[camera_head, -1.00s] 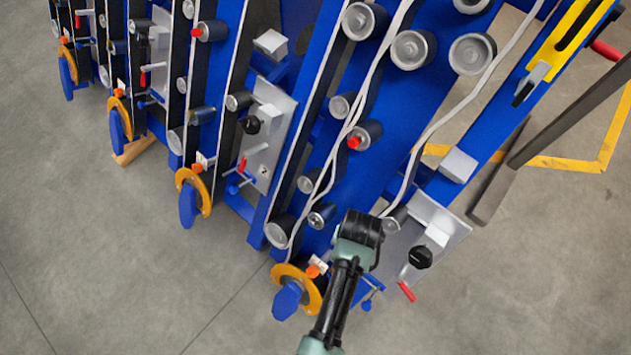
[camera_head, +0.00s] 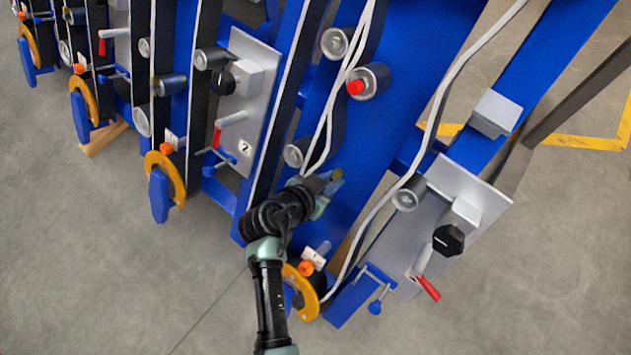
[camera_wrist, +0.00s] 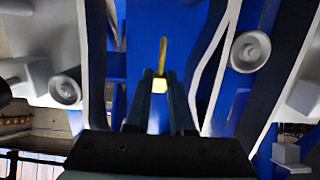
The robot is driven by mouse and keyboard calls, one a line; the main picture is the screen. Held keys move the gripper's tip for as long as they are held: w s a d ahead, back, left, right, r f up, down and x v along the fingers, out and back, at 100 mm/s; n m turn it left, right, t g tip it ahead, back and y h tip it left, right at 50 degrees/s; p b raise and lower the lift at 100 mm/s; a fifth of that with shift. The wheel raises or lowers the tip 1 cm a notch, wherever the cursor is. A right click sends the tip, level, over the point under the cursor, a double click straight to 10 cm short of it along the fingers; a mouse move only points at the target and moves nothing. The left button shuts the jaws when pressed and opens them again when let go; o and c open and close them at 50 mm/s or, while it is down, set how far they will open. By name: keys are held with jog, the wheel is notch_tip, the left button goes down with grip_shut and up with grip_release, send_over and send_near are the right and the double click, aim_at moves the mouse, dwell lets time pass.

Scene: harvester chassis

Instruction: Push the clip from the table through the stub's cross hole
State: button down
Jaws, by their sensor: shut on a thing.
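My gripper (camera_wrist: 161,92) is shut on the clip (camera_wrist: 159,85), a small yellow block with a thin brass pin (camera_wrist: 163,54) pointing away from the fingers, in front of a blue plate. In the head view my gripper (camera_head: 320,190) is at the lower part of the blue row unit, and a small olive-brown patch (camera_head: 338,178) shows beside its tip. I cannot tell whether that is the clip or the stub. The stub's cross hole cannot be made out, and whether the pin touches anything is unclear. No table is in view.
Grey rollers (camera_head: 408,194) stick out near my gripper, with one at right in the wrist view (camera_wrist: 249,51). An orange ring (camera_head: 302,290) and white tag are below. A grey plate (camera_head: 463,195) with a black knob stands right.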

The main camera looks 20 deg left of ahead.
jog(key=shift+t, duration=0.9)
jog(key=a+b, duration=0.1)
jog(key=w+a+b, duration=0.1)
jog(key=a+f+b, duration=0.1)
jog(key=shift+w+a, duration=0.2)
jog(key=shift+a, duration=0.2)
jog(key=shift+f+b, duration=0.25)
jog(key=shift+b, duration=0.35)
jog(key=f+b, duration=0.1)
jog(key=s+f+b, duration=0.1)
jog(key=f+b, duration=0.1)
jog(key=shift+s+a+f, duration=0.2)
jog(key=shift+s+a, duration=0.15)
jog(key=shift+s, duration=0.05)
jog(key=shift+s+a+f+b, duration=0.15)
jog(key=shift+s+f+b, duration=0.15)
jog(key=shift+f+b, duration=0.1)
jog(key=shift+b, duration=0.3)
